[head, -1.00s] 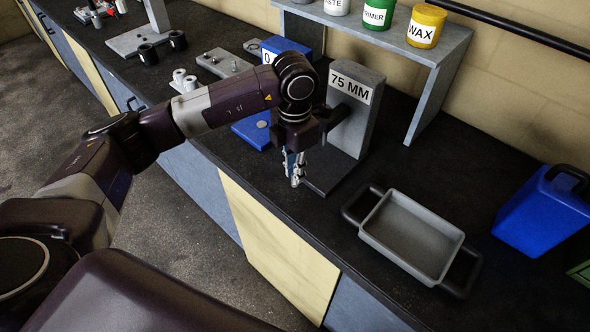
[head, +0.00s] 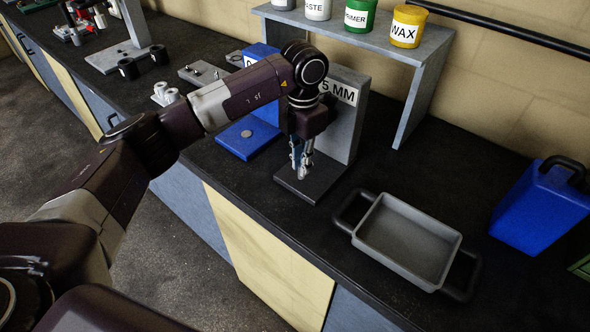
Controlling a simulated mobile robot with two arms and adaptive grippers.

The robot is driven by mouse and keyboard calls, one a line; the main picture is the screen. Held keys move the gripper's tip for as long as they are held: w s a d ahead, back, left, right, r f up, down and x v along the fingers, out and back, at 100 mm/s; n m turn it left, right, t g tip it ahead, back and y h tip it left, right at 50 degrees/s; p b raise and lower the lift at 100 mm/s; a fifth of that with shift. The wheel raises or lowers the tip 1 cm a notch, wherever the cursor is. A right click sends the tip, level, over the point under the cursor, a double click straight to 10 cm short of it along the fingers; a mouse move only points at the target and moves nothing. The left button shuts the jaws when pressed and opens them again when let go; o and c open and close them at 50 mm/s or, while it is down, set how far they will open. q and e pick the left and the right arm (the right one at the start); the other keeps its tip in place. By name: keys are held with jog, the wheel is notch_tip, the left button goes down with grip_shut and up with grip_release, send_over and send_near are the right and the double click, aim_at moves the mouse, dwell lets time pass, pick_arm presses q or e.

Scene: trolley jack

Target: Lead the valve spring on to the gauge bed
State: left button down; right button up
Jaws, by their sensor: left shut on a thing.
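The gauge is a grey upright block (head: 350,105) with a "75 MM" label, partly hidden behind my left arm. Its dark flat bed (head: 322,187) lies at its foot on the bench. My left gripper (head: 301,155) points down over the bed, in front of the block. It is shut on a small silvery thing, the valve spring (head: 304,172), mostly hidden by the fingers. The spring's lower end shows close above the bed; I cannot tell if it touches. My right gripper is not in view.
A grey tray (head: 382,248) with dark handles stands to the right of the bed. A blue stand (head: 243,147) with a small disc is to the left. A grey shelf (head: 420,85) with labelled tins stands behind. A blue can (head: 540,210) is at far right.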

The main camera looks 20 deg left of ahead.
pick_arm(q)
jog(key=shift+w+d+f+b, duration=0.15)
jog(key=shift+w+d+b, duration=0.2)
jog(key=shift+w, duration=0.35)
jog(key=shift+w+d+f+b, duration=0.15)
jog(key=shift+w+b, duration=0.25)
jog(key=shift+w, duration=0.25)
jog(key=shift+w+r, duration=0.1)
jog(key=shift+r, duration=0.1)
jog(key=shift+r, duration=0.1)
jog(key=shift+w+r, duration=0.15)
